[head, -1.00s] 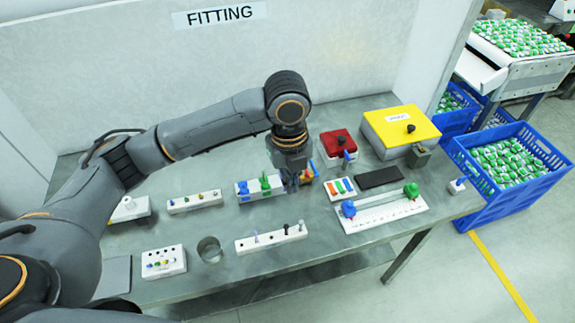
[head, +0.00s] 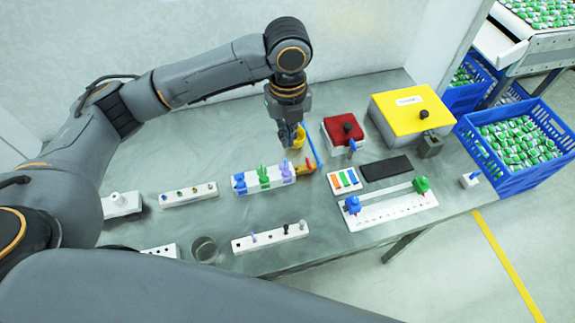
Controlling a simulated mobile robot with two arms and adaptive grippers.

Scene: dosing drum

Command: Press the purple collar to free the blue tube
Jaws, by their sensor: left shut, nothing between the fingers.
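The blue tube (head: 313,148) is a thin line rising behind the right end of a white block, just right of my left gripper (head: 288,141). My left gripper points down, shut and empty, above and behind that block, in front of a yellow part (head: 300,137). I cannot tell whether it touches the yellow part or the tube. A small purple part (head: 286,171) sits on the block's right end; I cannot make out whether it is the collar. The tube's lower end is near an orange-brown part (head: 306,167). My right gripper is out of view.
The white block (head: 252,183) also carries blue and green parts. A red box (head: 341,132) and a yellow-topped box (head: 411,113) stand to the right. A striped white plate (head: 344,181) and a black pad (head: 386,168) lie nearer. Bare bench (head: 215,150) shows behind the block.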

